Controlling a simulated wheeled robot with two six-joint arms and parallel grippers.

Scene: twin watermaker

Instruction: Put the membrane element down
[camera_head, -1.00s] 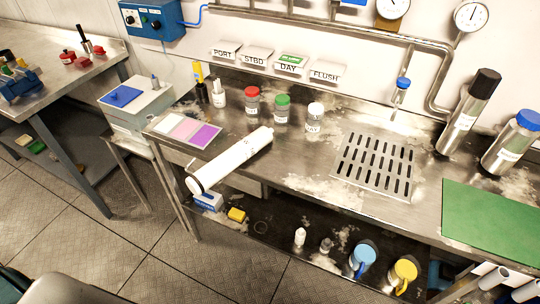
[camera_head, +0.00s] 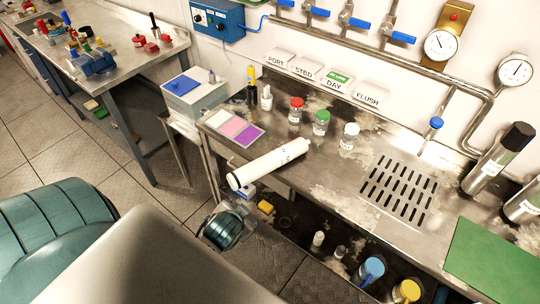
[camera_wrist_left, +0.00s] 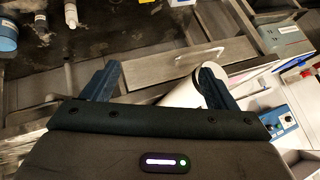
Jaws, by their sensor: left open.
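The membrane element (camera_head: 268,165) is a long white cylinder with a dark-ringed near end. It lies slanted on the steel bench (camera_head: 330,192), its near end sticking out past the front edge. In the left wrist view the element (camera_wrist_left: 182,95) shows behind and beside the right-hand finger. My left gripper (camera_wrist_left: 158,84) is open, its two dark blue fingers wide apart with nothing held between them. In the head view, a teal part of my left arm shows below the element's near end; the fingers are not clear there. My right gripper is not in view.
A pink and purple tray (camera_head: 234,129) lies left of the element. Red-, green- (camera_head: 321,122) and white-capped jars stand behind it. A slotted drain (camera_head: 398,190) and green mat (camera_head: 490,262) are to the right. Cups and bottles stand on the shelf below. Blue-handled valves line the wall.

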